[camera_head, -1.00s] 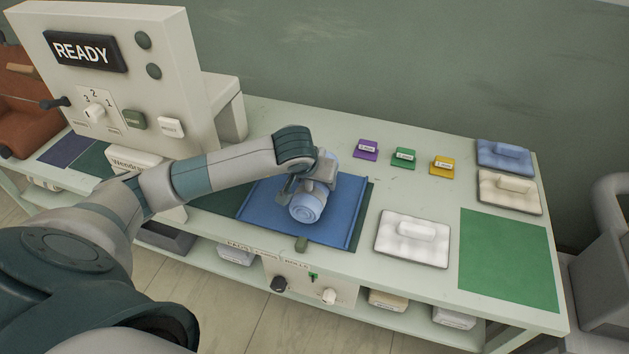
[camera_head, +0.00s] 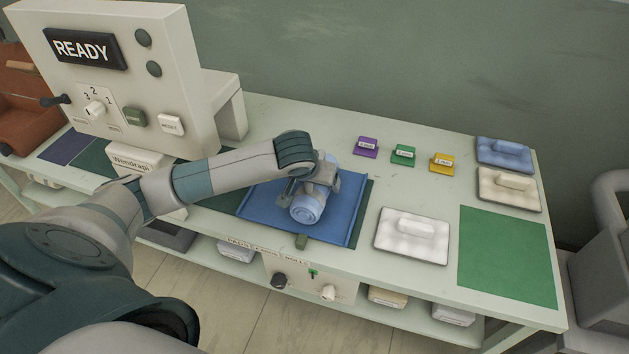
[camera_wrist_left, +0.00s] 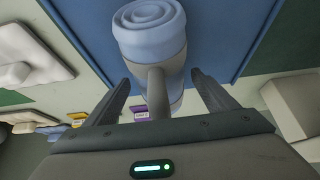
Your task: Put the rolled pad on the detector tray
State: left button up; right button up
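The rolled pad (camera_head: 306,208) is a light blue roll with a grey band and a grey post-like grip. It lies on the blue tray (camera_head: 262,212), which I take for the detector tray, on the bench. In the left wrist view the roll (camera_wrist_left: 150,28) shows its spiral end, and the blue tray (camera_wrist_left: 222,30) is behind it. My left gripper (camera_head: 312,187) is at the roll from above. In the wrist view its fingers (camera_wrist_left: 160,88) stand apart, one on each side of the grip, with gaps visible. My right gripper is not in view.
A white pad with a handle (camera_head: 411,236) lies right of the tray, beside a green mat (camera_head: 507,258). Purple (camera_head: 366,147), green (camera_head: 403,155) and yellow (camera_head: 441,162) tags stand behind. A control cabinet (camera_head: 170,70) reading READY rises at left.

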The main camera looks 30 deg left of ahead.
pick_arm(q)
jog(key=shift+r, duration=0.1)
jog(key=shift+r, duration=0.1)
jog(key=p+v, duration=0.6)
jog(key=v, duration=0.5)
jog(key=shift+s+r, duration=0.1)
jog(key=shift+r, duration=0.05)
jog(key=shift+s+r, duration=0.2)
jog(key=shift+r, duration=0.05)
jog(key=shift+d+f, duration=0.1)
